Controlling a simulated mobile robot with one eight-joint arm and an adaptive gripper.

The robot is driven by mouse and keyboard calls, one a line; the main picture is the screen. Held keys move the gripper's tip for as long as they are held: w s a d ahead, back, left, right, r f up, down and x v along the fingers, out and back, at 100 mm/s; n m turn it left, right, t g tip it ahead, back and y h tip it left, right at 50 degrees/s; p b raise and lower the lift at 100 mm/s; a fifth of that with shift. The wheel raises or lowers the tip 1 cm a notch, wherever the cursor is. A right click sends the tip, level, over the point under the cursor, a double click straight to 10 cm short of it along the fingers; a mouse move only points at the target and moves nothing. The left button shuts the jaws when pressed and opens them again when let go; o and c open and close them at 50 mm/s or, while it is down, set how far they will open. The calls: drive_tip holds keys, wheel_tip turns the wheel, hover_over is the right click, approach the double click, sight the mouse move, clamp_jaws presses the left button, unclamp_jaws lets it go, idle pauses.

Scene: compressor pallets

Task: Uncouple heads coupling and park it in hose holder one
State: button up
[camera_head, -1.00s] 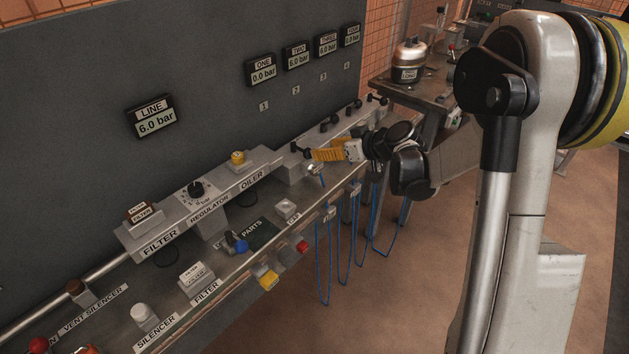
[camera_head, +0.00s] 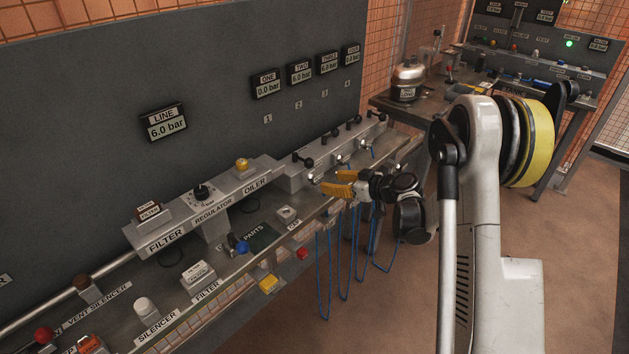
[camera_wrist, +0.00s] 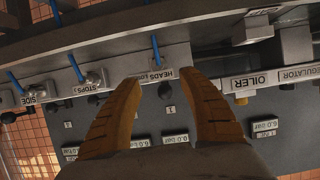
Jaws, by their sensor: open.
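My gripper (camera_head: 326,183) has orange fingers and is open in front of the manifold at the bench's front edge. In the wrist view my gripper (camera_wrist: 160,82) has its two fingers spread on either side of the HEADS label (camera_wrist: 153,79). A blue hose (camera_wrist: 155,50) runs to that label, just ahead of the fingertips. The coupling itself is hard to make out there. Nothing is held. Gauge ONE (camera_head: 267,84) reads 0.0 bar. I cannot clearly tell hose holder one in either view.
Blue hoses (camera_head: 343,262) hang in loops below the bench edge. The STOPS station (camera_wrist: 88,85) and SIDE station (camera_wrist: 35,97) lie to the left in the wrist view, each with a hose. The filter and regulator unit (camera_head: 203,195) stands left of my gripper.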

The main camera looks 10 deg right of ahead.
sight(319, 180)
drive_tip(key=shift+b+x, duration=0.9)
drive_tip(key=shift+x, duration=3)
drive_tip(key=shift+b, duration=0.3)
drive_tip(key=shift+c, duration=0.5)
clamp_jaws()
drive_tip(key=shift+s+d, duration=0.1)
drive_tip(key=shift+d, duration=0.05)
drive_tip(key=shift+s+d+f, duration=0.1)
drive_tip(key=shift+s+d, duration=0.75)
drive_tip(key=shift+s, duration=0.3)
drive_tip(key=shift+s+d, duration=0.85)
drive_tip(key=shift+s, duration=0.3)
